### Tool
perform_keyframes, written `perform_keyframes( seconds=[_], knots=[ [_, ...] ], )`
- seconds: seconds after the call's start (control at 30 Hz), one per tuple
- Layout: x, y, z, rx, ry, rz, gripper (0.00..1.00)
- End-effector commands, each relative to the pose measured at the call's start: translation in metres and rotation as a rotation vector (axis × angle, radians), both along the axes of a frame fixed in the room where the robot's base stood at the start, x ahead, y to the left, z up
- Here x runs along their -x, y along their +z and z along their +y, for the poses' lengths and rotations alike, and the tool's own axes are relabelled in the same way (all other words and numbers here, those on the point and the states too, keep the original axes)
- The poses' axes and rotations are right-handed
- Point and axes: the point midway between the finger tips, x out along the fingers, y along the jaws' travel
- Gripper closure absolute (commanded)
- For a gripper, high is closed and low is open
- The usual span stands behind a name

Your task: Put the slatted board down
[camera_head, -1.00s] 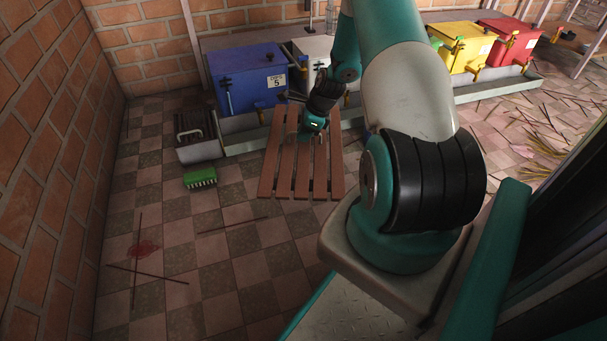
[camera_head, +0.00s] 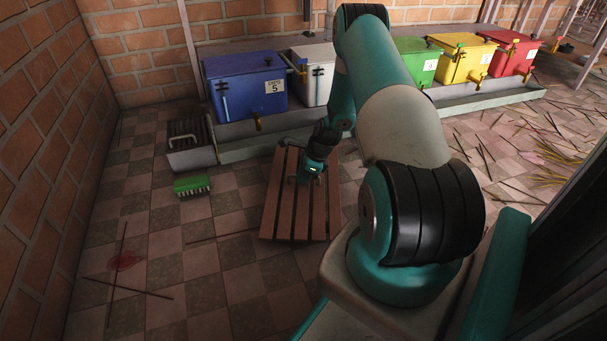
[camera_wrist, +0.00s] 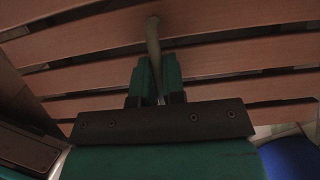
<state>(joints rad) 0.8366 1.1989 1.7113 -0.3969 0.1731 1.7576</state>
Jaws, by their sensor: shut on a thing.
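The brown slatted board (camera_head: 287,215) is in front of the trough in the head view, its slats pointing toward me. It looks nearly level and close to the floor; I cannot tell whether it touches. My gripper (camera_head: 307,180) is over the upper middle of the board. In the wrist view the slats of the board (camera_wrist: 235,55) fill most of the picture. There my gripper (camera_wrist: 154,78) is shut on a thin pale bar-like handle (camera_wrist: 153,35) that runs across the slats. The board's underside and far right corner are hidden.
A grey trough (camera_head: 235,150) runs along the back, with blue (camera_head: 240,92), white, green, yellow and red boxes behind it. A dark grate (camera_head: 185,140) is at its left end. A green brush (camera_head: 192,185) and thin sticks (camera_head: 128,288) lie on the tiles. The floor left of the board is mostly clear.

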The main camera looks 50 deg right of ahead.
Motion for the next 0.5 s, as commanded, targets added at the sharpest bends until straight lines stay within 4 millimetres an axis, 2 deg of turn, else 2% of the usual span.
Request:
perform_keyframes(
  seconds=[0.1, 0.2, 0.5],
  knots=[
    [-0.001, -0.023, 0.000, 0.001, 0.000, -0.003, 1.00],
    [-0.001, -0.033, 0.000, 0.000, 0.001, -0.002, 1.00],
    [-0.001, -0.032, 0.000, 0.001, 0.000, -0.003, 1.00]
  ],
)
